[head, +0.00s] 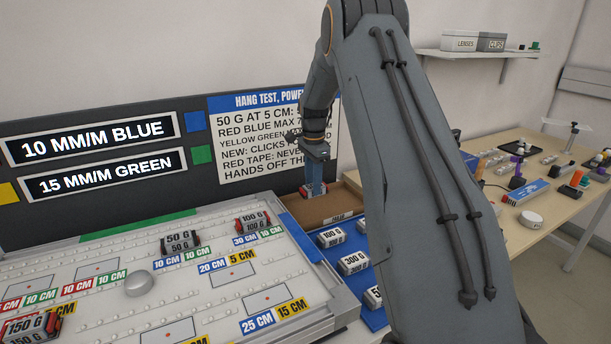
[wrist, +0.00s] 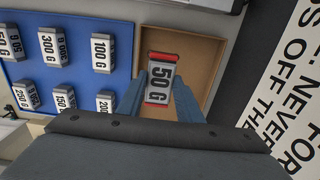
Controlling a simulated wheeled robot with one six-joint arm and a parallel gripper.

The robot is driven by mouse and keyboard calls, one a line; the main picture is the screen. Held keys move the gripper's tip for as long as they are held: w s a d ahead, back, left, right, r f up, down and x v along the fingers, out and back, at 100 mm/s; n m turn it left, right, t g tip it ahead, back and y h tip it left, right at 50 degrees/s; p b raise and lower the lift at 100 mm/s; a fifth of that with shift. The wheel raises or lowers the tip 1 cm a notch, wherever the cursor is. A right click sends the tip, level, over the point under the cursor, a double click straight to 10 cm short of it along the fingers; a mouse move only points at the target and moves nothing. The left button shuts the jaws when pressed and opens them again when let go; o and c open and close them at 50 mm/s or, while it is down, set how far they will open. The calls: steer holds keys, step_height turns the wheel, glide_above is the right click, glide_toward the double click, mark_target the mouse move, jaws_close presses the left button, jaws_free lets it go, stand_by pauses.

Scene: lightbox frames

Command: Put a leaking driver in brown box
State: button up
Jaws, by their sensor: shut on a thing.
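My gripper (head: 314,178) is shut on a grey block marked 50 G with red ends (wrist: 160,78). The blue fingers (wrist: 158,98) grip it from both sides in the wrist view. The block (head: 315,190) also shows small below the gripper in the head view. The brown box (wrist: 212,70) is a shallow open tray, and the block is over its inside. I cannot tell whether the block touches the bottom. In the head view the box (head: 345,203) is partly hidden behind my arm. No other thing shows inside it.
A blue mat (wrist: 70,85) with several weight blocks lies beside the box. A white perforated board (head: 200,290) with blocks marked 50 G, 100 G and 150 G fills the front left. A lettered sign panel (head: 262,135) stands close behind. A cluttered wooden table (head: 500,215) is at right.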

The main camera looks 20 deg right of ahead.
steer(key=shift+w+f, duration=0.15)
steer(key=shift+f, duration=0.1)
steer(key=shift+f+b, duration=1.4)
steer(key=shift+f, duration=2.1)
steer(key=o, duration=1.1)
steer(key=shift+r, duration=0.1)
steer(key=shift+r+b, duration=1.25)
steer(key=shift+r, duration=2.6)
